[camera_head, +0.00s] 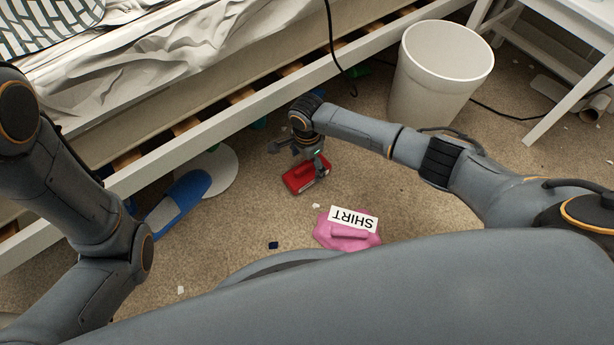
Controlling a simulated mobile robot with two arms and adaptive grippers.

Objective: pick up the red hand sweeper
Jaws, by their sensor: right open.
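The red hand sweeper (299,180) lies on the carpet near the bed's side rail, in the middle of the head view. My right gripper (311,162) is open and directly over it, with its fingers pointing down at the sweeper's top. The gripper covers part of the sweeper, and I cannot tell whether the fingers touch it. My left arm comes in along the left side of the view, but its gripper is out of view.
A pink item with a "SHIRT" label (349,244) lies just in front. A blue slipper (178,202) and a white disc (222,165) lie by the bed rail (230,112). A white bin (433,82) and white desk stand at the right. A black cable hangs behind.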

